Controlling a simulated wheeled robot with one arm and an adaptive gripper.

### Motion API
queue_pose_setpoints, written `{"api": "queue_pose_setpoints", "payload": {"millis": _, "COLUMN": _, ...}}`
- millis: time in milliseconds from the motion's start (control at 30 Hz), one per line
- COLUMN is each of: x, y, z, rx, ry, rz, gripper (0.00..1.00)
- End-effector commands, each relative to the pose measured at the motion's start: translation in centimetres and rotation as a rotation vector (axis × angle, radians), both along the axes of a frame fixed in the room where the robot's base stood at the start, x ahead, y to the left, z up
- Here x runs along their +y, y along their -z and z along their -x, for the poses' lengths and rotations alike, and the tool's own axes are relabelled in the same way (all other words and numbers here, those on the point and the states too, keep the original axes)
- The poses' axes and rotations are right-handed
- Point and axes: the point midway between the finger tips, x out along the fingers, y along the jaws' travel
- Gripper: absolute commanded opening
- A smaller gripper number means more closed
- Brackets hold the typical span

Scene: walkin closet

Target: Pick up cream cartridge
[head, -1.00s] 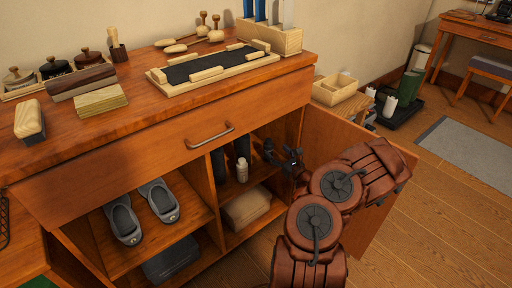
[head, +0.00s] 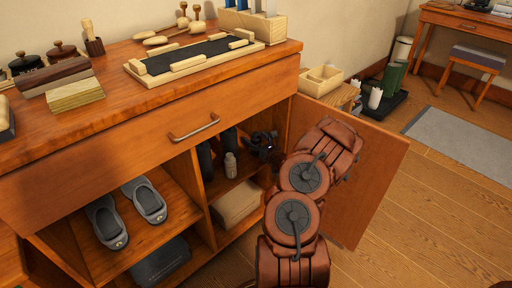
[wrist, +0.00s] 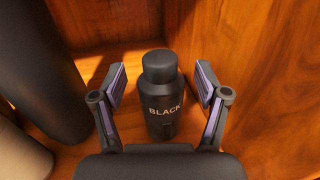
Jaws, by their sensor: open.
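A dark, round-shouldered cartridge (wrist: 162,95) with "BLACK" printed on it stands upright on the wooden shelf in the wrist view. My gripper (wrist: 161,83) is open, with one finger on each side of it and a visible gap on both sides. In the head view my gripper (head: 265,143) is inside the cabinet's right compartment, and the dark cartridge cannot be made out there. A pale bottle (head: 230,166) stands on the same shelf to the left of my gripper. A pale shape (wrist: 22,152) at the lower left of the wrist view may be that bottle.
Dark boots (head: 205,160) stand at the left of this compartment; one shows close by in the wrist view (wrist: 45,75). The cabinet's wooden wall (wrist: 265,90) is close on the right. The open door (head: 365,170) stands right of my arm. The drawer front (head: 160,138) overhangs the opening.

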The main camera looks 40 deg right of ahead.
Motion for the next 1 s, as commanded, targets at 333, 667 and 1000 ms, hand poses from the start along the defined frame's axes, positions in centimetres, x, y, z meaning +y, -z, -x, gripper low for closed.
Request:
{"api": "queue_pose_setpoints", "payload": {"millis": 333, "x": -0.04, "y": -0.02, "z": -0.07, "rx": 0.0, "ry": 0.001, "rz": 0.0, "gripper": 0.63}}
{"api": "queue_pose_setpoints", "payload": {"millis": 667, "x": -0.03, "y": -0.02, "z": -0.06, "rx": 0.0, "ry": 0.001, "rz": 0.0, "gripper": 0.28}}
{"api": "queue_pose_setpoints", "payload": {"millis": 1000, "x": -0.02, "y": -0.02, "z": -0.06, "rx": 0.0, "ry": 0.0, "rz": 0.0, "gripper": 0.04}}
